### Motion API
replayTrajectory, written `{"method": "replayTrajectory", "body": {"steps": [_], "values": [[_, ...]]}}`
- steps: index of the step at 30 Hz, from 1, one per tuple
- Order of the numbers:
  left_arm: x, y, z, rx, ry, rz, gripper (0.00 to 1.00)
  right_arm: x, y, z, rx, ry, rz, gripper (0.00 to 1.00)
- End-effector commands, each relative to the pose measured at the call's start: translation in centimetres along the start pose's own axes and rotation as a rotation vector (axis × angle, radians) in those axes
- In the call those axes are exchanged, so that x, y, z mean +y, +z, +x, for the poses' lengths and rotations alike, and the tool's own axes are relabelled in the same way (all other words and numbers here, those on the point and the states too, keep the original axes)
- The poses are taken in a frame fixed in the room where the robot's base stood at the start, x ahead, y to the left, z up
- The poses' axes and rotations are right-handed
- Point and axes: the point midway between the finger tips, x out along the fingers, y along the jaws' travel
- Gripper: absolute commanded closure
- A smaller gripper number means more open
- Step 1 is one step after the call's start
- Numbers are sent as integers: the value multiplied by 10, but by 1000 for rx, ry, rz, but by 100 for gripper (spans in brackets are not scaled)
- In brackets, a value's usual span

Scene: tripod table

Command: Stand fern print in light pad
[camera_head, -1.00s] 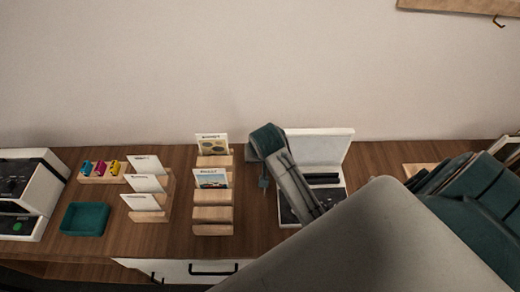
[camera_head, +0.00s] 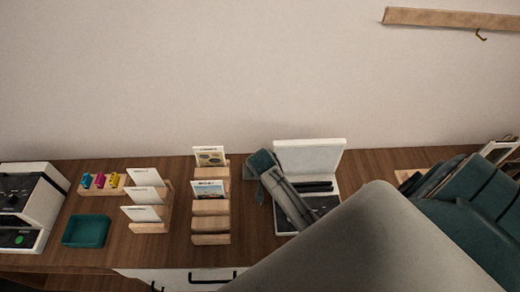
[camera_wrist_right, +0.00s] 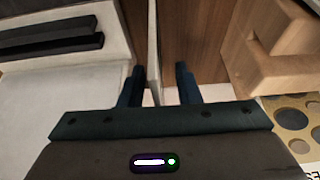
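The light pad (camera_head: 310,157) stands on the counter with its white panel upright at the back and dark slot bars in front; part of it also shows in the right wrist view (camera_wrist_right: 60,105). My right gripper (camera_wrist_right: 160,68) is between the light pad and the wooden rack. A thin pale card, probably the fern print (camera_wrist_right: 153,45), is edge-on between its fingers, clear of the pad. It lies close to one finger, with a narrow gap visible at the other. Its picture face is hidden. In the head view my right arm covers the card. My left gripper is out of view.
The wooden rack (camera_head: 211,222) left of the pad holds a dotted card (camera_head: 210,156) and another print (camera_head: 208,189); its front slots are empty. Further left are a holder with white cards (camera_head: 144,195), a teal tray (camera_head: 87,231) and a white machine (camera_head: 38,195).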

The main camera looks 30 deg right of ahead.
Motion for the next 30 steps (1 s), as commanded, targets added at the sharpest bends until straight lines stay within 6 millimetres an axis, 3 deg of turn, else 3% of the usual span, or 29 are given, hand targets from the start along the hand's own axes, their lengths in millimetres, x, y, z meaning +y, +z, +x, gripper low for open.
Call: {"method": "replayTrajectory", "body": {"steps": [1,6,19,30], "values": [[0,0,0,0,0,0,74,0,0,0,0,0,0,70],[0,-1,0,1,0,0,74,0,0,0,0,0,0,100],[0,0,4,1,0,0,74,0,-4,-6,3,-1,0,100],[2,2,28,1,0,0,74,0,-30,-70,6,-2,0,100]]}}
